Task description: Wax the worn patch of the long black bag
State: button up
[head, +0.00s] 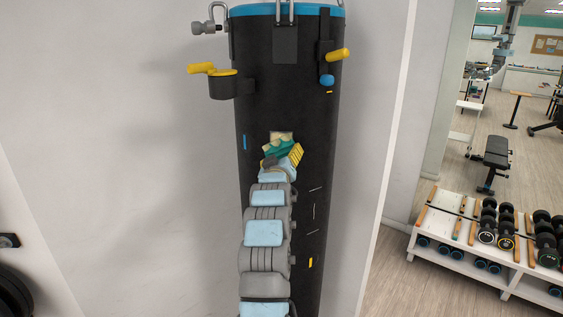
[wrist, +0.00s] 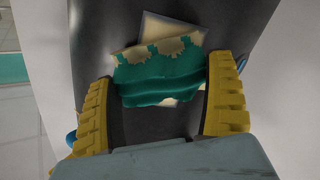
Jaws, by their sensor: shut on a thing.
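The long black bag (head: 305,110) hangs upright against the pale wall, with a blue top rim. The worn patch, a beige tilted square (head: 281,135), shows on its front and also in the wrist view (wrist: 158,27). My gripper (head: 281,155) has yellow ridged fingers and is shut on a green, wavy-edged pad with a cream border (wrist: 160,75). The pad lies in front of the patch and covers much of it, leaving the patch's top corner and a lower part visible. Whether the pad touches the bag I cannot tell.
A dark holder (head: 223,88) with a yellow rim and yellow handle sticks out at the bag's left. A yellow-handled tool with a blue end (head: 328,80) hangs at its upper right. A dumbbell rack (head: 465,255) stands at the far right. Bare wall flanks the bag.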

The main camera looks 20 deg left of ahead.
aim_at(283, 138)
jog(key=shift+r, duration=2.25)
notch_tip(283, 138, down, 9)
jog(key=b, duration=0.3)
dwell(1.5)
jog(key=shift+s+f, duration=0.1)
jog(key=v, duration=0.7)
dwell(0.5)
dwell(0.4)
